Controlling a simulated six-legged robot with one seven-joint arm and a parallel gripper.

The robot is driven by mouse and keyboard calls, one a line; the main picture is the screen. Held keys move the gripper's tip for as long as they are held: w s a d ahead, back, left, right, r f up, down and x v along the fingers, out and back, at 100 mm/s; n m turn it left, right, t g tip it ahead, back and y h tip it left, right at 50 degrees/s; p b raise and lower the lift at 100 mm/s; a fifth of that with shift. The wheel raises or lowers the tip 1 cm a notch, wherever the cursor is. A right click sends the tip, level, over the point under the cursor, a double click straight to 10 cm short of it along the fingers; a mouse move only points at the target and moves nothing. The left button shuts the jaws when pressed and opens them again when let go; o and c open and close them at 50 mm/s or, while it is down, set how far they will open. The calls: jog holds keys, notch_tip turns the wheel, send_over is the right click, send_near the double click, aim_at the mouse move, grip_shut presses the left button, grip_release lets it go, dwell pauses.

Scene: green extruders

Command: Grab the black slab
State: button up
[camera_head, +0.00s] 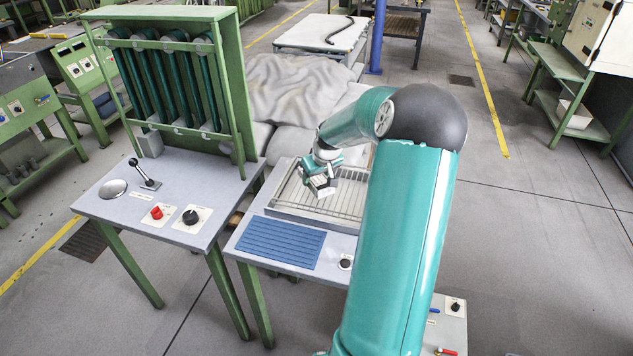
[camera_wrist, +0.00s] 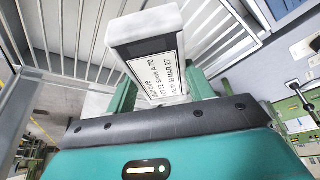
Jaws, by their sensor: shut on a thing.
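The slab (camera_wrist: 143,29) shows large in the wrist view, with a pale grey end face, dark edges and a white printed label on its side. My gripper (camera_wrist: 160,92) is shut on it, with a green finger on either side of its lower part. In the head view my gripper (camera_head: 322,172) is above the metal rack tray on the table, with the slab (camera_head: 323,189) at its tips, small and partly hidden. The slab seems to be off the rack, but the gap is hard to judge.
The rack tray (camera_head: 285,212) has metal bars and a raised rim. A blue ribbed mat (camera_head: 280,243) lies in front of it. A green-framed machine (camera_head: 242,85) stands to the left, with a lever (camera_head: 147,178) and a red button (camera_head: 157,212). A grey-covered heap (camera_head: 300,90) lies behind.

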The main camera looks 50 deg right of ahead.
jog(key=s+a+r, duration=0.6)
jog(key=a+r, duration=0.4)
jog(key=a, duration=0.2)
jog(key=shift+s+a+r, duration=0.2)
jog(key=shift+s, duration=0.1)
